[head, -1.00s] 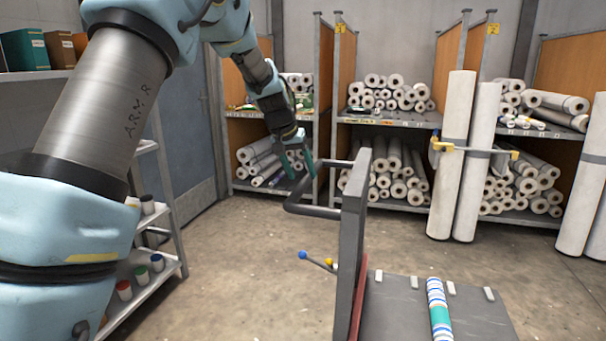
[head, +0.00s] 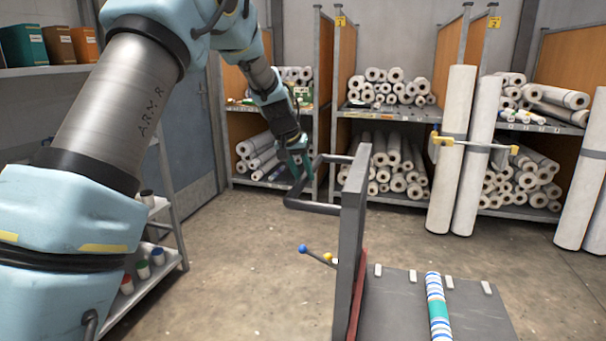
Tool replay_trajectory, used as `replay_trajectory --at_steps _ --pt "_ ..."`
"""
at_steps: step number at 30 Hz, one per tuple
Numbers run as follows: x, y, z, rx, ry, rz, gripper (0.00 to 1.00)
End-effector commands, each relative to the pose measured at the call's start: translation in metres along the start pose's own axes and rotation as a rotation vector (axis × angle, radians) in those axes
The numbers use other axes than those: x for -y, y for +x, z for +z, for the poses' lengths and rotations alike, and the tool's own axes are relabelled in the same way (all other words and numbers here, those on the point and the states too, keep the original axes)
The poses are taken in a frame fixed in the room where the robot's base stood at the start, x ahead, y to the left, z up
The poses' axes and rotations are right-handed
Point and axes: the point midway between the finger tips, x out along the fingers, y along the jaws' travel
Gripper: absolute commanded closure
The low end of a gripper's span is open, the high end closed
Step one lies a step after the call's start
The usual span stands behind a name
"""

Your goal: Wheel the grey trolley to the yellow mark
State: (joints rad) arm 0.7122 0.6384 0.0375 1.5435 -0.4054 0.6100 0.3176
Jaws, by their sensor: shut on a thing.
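The grey trolley (head: 350,225) stands in the lower middle of the head view. It has an upright end panel, a dark looped handle (head: 309,206) on its left side, and a flat deck (head: 395,310). A striped white, blue and green roll (head: 438,312) lies on the deck between small pale blocks. My gripper (head: 297,172) is at the handle's upper left part and shut on it; the exact contact is small and partly hidden. I see no yellow floor mark; the trolley's lower part and wheels are out of view.
Racks of white rolls (head: 395,160) line the back wall. Tall rolls (head: 452,150) stand upright before them, with a yellow-ended bar (head: 470,143) across. A metal rack with jars (head: 158,290) is at left. Concrete floor (head: 240,265) is clear left of the trolley.

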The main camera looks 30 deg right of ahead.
Motion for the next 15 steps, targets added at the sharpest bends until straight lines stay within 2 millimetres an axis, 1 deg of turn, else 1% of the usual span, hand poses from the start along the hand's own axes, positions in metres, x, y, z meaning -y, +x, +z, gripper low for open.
replay_trajectory --at_steps 1,4,5,15 --pt "0.0000 -0.0001 0.0000 0.000 0.000 0.000 0.87" --pt "0.0000 -0.0001 0.0000 0.000 0.000 0.000 0.99" --pt "0.0000 -0.0001 0.0000 0.000 0.000 0.000 1.00" --pt "0.0001 -0.0002 0.0000 0.000 0.000 0.000 1.00"
